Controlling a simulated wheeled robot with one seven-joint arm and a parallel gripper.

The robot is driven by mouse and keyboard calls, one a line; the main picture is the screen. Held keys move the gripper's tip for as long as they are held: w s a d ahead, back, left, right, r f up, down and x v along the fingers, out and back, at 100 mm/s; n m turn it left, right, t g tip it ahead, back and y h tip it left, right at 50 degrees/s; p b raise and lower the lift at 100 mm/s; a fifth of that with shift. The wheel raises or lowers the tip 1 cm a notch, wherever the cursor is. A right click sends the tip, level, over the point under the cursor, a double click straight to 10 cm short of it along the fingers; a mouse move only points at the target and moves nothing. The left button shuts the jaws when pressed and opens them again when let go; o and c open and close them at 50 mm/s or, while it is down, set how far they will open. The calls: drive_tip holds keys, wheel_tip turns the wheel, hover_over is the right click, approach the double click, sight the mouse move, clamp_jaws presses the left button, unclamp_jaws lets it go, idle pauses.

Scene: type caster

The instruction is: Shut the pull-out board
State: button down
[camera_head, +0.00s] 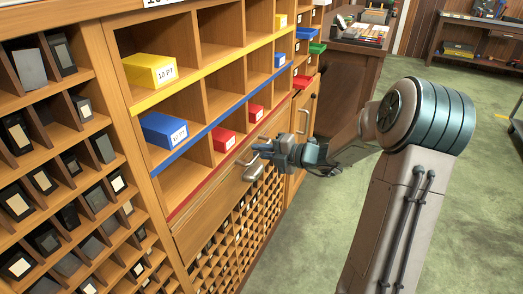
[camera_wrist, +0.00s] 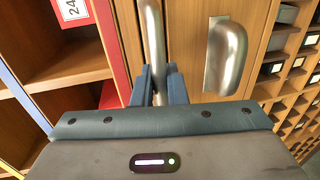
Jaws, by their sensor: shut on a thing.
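The wooden pull-out board (camera_head: 205,203) lies below the red strip in the long cabinet front in the head view. I cannot tell how far it stands out. In the wrist view a silver bar handle (camera_wrist: 152,35) runs up from between my fingers, in front of a wooden face (camera_wrist: 186,40). My gripper (camera_head: 260,150) is at the cabinet front, its fingers (camera_wrist: 160,85) closed around this bar handle. My gripper hides part of the handle and the wood behind it.
A silver cup pull (camera_head: 253,172) is close beside my gripper, also in the wrist view (camera_wrist: 226,58). Open shelves above hold yellow (camera_head: 150,70), blue (camera_head: 163,130) and red boxes (camera_head: 224,139). Small compartments lie below. Another bar handle (camera_head: 302,121) is farther along. Green floor (camera_head: 310,235) is clear.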

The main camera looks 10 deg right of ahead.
drive_tip(key=shift+a+r, duration=0.1)
drive_tip(key=shift+a, duration=0.05)
drive_tip(key=c, duration=1.5)
unclamp_jaws()
drive_tip(key=shift+w+a, duration=0.1)
drive_tip(key=shift+w, duration=0.05)
drive_tip(key=shift+c, duration=0.2)
drive_tip(key=p+v, duration=0.4)
drive_tip(key=v, duration=1)
drive_tip(key=shift+w, duration=0.1)
